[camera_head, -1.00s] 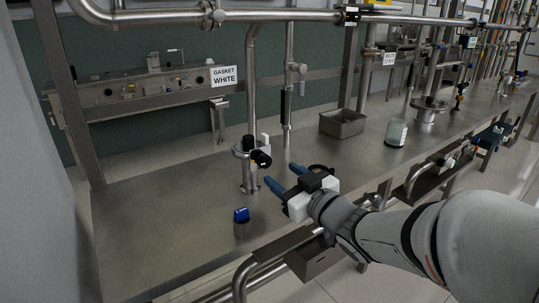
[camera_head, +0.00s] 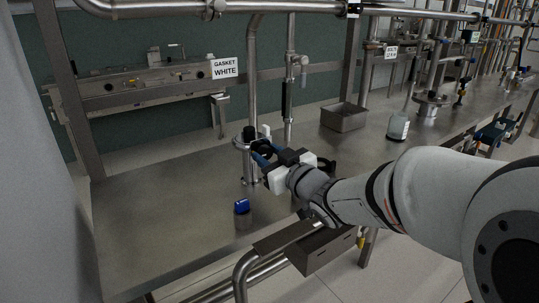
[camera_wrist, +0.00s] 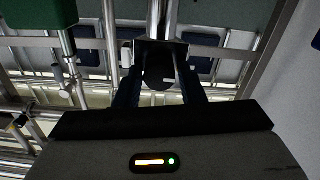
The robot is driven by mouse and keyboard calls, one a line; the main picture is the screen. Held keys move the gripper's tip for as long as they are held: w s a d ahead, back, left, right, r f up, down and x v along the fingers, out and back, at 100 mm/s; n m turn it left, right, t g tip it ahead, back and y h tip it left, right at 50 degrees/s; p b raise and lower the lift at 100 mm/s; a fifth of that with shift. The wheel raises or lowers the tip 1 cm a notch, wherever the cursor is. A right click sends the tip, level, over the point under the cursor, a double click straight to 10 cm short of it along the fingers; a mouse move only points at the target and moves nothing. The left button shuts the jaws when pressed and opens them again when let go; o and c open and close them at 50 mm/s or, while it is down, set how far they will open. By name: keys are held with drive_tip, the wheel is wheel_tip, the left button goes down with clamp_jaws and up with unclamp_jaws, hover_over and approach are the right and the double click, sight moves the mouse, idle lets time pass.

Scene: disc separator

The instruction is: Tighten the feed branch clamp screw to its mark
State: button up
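A small white part (camera_head: 266,131) stands beside the clamp. My gripper (camera_head: 260,153) has blue fingers that point at the clamp and hide the knob in the head view. In the wrist view the fingers are apart, with a gap on each side of the knob. Any mark on the screw is too small to see.
A small blue-topped container (camera_head: 242,207) stands on the bench (camera_head: 150,215) left of my gripper. A steel bin (camera_head: 343,118) and a pale jar (camera_head: 398,126) stand farther right. The left bench is mostly clear.

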drive_tip(key=c, duration=0.6)
drive_tip(key=shift+n+b, duration=0.3)
drive_tip(key=shift+b, duration=0.2)
drive_tip(key=o, duration=1)
drive_tip(key=shift+s, duration=0.1)
drive_tip(key=p+v, duration=0.2)
drive_tip(key=v, duration=0.5)
drive_tip(key=shift+s+d, duration=0.25)
